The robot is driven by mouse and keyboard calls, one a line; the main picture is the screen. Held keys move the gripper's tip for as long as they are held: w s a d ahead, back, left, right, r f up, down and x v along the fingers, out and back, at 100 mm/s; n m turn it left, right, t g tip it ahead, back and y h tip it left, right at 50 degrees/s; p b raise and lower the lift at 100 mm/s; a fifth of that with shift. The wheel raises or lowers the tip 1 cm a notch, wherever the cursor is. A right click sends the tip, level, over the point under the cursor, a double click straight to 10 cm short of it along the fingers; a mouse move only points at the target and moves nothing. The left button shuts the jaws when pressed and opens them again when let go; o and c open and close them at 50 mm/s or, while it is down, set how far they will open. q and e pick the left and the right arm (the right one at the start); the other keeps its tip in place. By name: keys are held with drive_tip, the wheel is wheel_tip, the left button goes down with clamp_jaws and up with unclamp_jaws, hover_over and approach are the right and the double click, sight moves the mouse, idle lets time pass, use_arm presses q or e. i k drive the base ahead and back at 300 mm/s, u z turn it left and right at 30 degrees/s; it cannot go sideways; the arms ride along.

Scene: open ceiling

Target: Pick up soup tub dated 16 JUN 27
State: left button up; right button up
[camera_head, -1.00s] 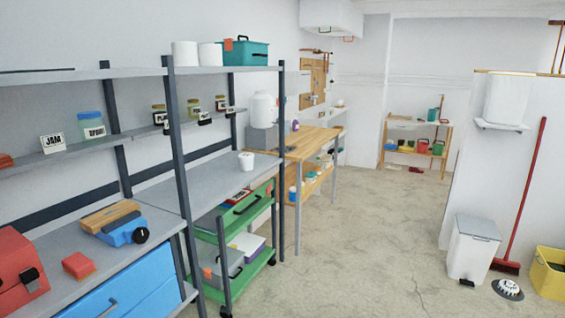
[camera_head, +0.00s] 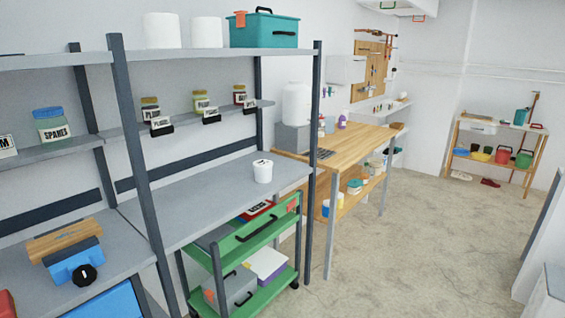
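A white tub (camera_head: 263,171) with a small dark mark near its top stands upright on the grey middle shelf (camera_head: 215,205), close to the right post. Any date on it is too small to read. Two plain white cylinders (camera_head: 162,31) stand on the top shelf, and no label shows on them. Neither of my grippers is in the head view.
A green cart (camera_head: 243,242) with boxes stands under the shelf. Small labelled jars line the narrow back shelf (camera_head: 190,120). A wooden workbench (camera_head: 345,148) stands to the right. The concrete floor (camera_head: 420,235) in front is clear.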

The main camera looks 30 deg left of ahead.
sight(262, 168)
drive_tip(key=i, duration=1.75)
drive_tip(key=u, duration=2.6)
drive_tip(key=i, duration=0.15)
drive_tip(key=u, duration=0.1)
